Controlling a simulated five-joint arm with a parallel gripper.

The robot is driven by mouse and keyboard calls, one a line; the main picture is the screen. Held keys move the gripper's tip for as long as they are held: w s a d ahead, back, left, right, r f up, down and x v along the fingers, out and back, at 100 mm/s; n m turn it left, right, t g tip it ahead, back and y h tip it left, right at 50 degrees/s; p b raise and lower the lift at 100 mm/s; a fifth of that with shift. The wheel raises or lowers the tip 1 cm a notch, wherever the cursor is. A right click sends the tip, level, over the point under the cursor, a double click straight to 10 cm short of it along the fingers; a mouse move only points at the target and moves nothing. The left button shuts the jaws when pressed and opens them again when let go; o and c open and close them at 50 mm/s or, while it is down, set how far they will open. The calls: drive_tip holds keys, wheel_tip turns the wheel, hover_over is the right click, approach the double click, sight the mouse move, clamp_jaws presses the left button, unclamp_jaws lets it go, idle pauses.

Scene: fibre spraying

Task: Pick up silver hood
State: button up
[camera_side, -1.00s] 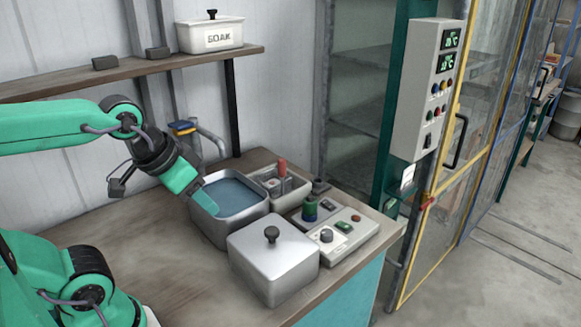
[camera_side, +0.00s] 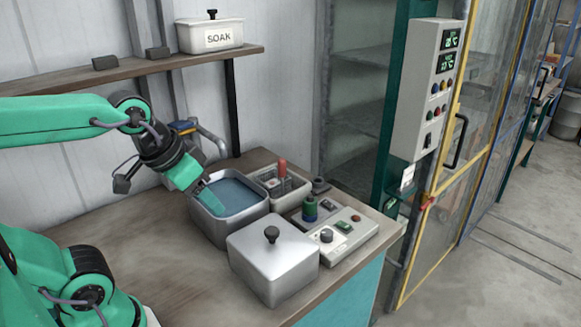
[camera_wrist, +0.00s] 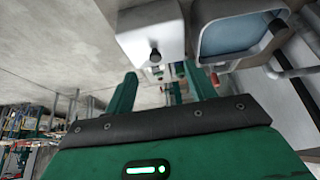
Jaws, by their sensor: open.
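The silver hood (camera_side: 272,262), a box-shaped metal cover with a dark knob on top, sits on the workbench at the front, in front of the open tank. It also shows at the top of the wrist view (camera_wrist: 150,32). My gripper (camera_side: 211,202) is in the air at the left side of the tank (camera_side: 232,232), which holds blue liquid. My gripper is open and empty, apart from the hood, up and to its left in the side view. In the wrist view its two green fingers (camera_wrist: 160,85) stand apart below the hood's knob.
A control panel (camera_side: 345,243) with a knob and buttons lies right of the hood. A small tray (camera_side: 290,192) with a red-handled thing stands behind it. A bent grey pipe (camera_side: 212,137) rises behind the tank. The workbench (camera_side: 150,225) is bare at left.

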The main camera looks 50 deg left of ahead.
drive_tip(key=w+f+g, duration=0.1)
drive_tip(key=w+g, duration=0.2)
drive_tip(key=w, duration=0.3)
drive_tip(key=n+g, duration=0.2)
approach(271, 231)
drive_tip(key=shift+s+a+f, duration=0.15)
drive_tip(key=shift+s+a, duration=0.1)
drive_tip(key=shift+w+d+f, duration=0.1)
drive_tip(key=shift+w+f, duration=0.35)
drive_tip(key=shift+f, duration=1.3)
drive_tip(key=shift+f, duration=0.1)
drive_tip(key=shift+d+f, duration=0.1)
drive_tip(key=shift+f, duration=2.4)
